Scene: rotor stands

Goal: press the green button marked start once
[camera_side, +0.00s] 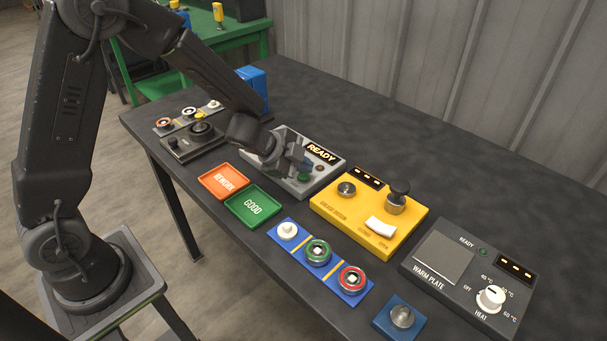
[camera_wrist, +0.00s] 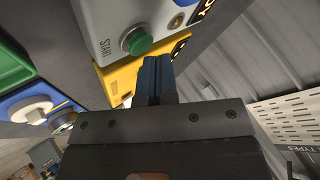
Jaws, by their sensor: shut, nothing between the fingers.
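The green start button (camera_wrist: 136,41) sits on a grey box (camera_wrist: 108,18) in the wrist view, next to the word START. In the side view the button (camera_side: 304,177) shows on the grey box (camera_side: 328,170), below a lit READY display (camera_side: 321,151). My gripper (camera_side: 306,165) is over that box, close to the button. In the wrist view my gripper's blue fingers (camera_wrist: 158,60) are together and empty, just right of and below the button. I cannot tell whether they touch the box.
A yellow grease station (camera_side: 330,212) stands right of the box. Orange (camera_side: 224,181) and green (camera_side: 245,216) trays lie in front. A blue stand (camera_side: 335,283) with several rotors, a warm plate (camera_side: 465,275) and a dark fixture (camera_side: 190,147) stand nearby. The table's back right is clear.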

